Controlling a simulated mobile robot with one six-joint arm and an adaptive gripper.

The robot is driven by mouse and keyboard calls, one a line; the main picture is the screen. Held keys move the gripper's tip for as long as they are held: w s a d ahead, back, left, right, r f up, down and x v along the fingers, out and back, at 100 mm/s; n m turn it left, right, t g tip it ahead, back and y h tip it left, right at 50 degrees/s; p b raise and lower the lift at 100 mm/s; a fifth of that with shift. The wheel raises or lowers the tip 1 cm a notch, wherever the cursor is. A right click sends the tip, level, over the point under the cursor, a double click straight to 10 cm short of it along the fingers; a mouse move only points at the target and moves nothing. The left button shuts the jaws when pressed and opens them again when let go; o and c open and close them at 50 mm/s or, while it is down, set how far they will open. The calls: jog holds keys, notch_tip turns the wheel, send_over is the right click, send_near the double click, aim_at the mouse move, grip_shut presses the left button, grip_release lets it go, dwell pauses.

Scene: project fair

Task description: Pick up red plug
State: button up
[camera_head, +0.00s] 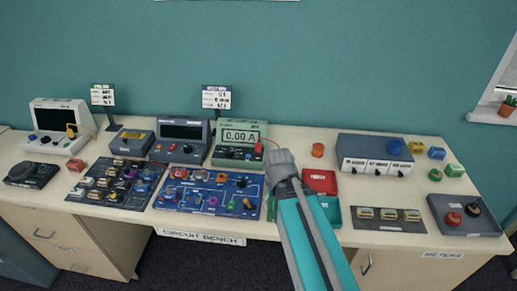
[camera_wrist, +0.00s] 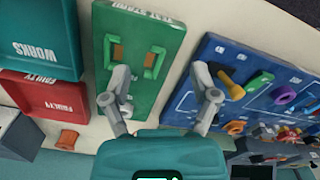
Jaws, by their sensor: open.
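My gripper (camera_head: 281,160) is over the middle of the bench in the head view. In the wrist view my gripper (camera_wrist: 160,73) is open, its fingers apart above a green test board (camera_wrist: 135,20) with nothing between them. A small red piece (camera_head: 258,146), which may be the red plug, shows at the right side of the green meter (camera_head: 225,153) with a thin red lead near it. Other small red pieces are on the blue circuit board (camera_head: 222,207); which one is the red plug I cannot tell. My arm hides part of the bench.
Red (camera_wrist: 45,92) and green (camera_wrist: 40,35) trays lie beside the green board. An orange piece (camera_head: 318,150) is behind the trays. A grey box (camera_head: 375,152) stands right of them, and a dark unit (camera_head: 465,215) is at the far right. The bench front edge is near.

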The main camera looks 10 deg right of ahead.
jog(key=w+r+n+p, duration=0.4)
jog(key=w+n, duration=0.1)
jog(key=w, duration=0.3)
jog(key=w+r+n+p, duration=0.4)
jog(key=w+n, duration=0.1)
jog(key=w, duration=0.2)
notch_tip(320, 180, up, 7)
jog(key=n+p, duration=0.6)
jog(key=n, duration=0.3)
send_over(258, 146)
jog(key=w, duration=0.1)
jog(key=shift+w+d+f, duration=0.15)
jog(key=shift+w+f, duration=0.05)
jog(key=shift+f, duration=0.05)
jog(key=shift+f, duration=0.15)
notch_tip(258, 146, down, 8)
jog(key=b, duration=0.8)
jog(key=shift+f, duration=0.15)
jog(key=shift+f+b, duration=2.6)
jog(key=shift+b, duration=0.2)
